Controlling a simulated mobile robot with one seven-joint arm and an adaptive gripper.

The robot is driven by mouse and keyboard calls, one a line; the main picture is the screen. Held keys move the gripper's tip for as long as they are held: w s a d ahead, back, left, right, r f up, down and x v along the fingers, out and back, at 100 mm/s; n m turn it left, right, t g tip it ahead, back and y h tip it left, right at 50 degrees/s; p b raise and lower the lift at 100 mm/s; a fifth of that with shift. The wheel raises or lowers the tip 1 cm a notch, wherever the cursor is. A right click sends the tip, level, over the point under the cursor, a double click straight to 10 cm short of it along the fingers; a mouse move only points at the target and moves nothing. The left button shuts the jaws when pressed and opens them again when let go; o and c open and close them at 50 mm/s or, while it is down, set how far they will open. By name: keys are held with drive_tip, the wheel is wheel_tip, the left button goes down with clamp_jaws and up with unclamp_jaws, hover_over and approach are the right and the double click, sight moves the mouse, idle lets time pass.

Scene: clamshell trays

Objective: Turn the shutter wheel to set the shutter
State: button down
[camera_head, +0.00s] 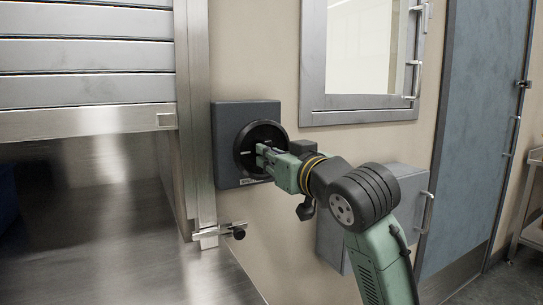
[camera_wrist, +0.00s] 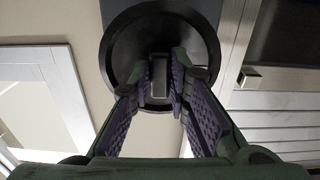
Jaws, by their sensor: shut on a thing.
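The shutter wheel (camera_head: 245,143) is a round black dial on a dark square panel (camera_head: 229,115) fixed to the wall. It also shows in the wrist view (camera_wrist: 129,46), with a raised grip bar (camera_wrist: 159,90) in its middle. My gripper (camera_head: 263,155) reaches the wheel from the right and is shut on the bar, with one finger on each side in the wrist view (camera_wrist: 161,85). The slatted metal shutter (camera_head: 85,88) hangs at the left, its lower edge partway down above a steel counter (camera_head: 90,230). My gripper hides part of the wheel's right side.
A metal-framed window (camera_head: 365,103) is at the upper right of the panel. A grey wall box (camera_head: 405,182) is behind my arm. A small latch (camera_head: 222,232) sticks out below the panel. A blue-grey door (camera_head: 475,130) is at the right.

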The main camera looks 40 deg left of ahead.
drive_tip(key=n, duration=1.9)
drive_tip(key=shift+w+d+r+n, duration=0.1)
drive_tip(key=shift+w+r+n, duration=0.1)
drive_tip(key=shift+n, duration=0.4)
drive_tip(key=c, duration=1.5)
unclamp_jaws()
drive_tip(key=shift+d, duration=0.1)
drive_tip(key=v, duration=1.2)
drive_tip(key=shift+s, duration=0.1)
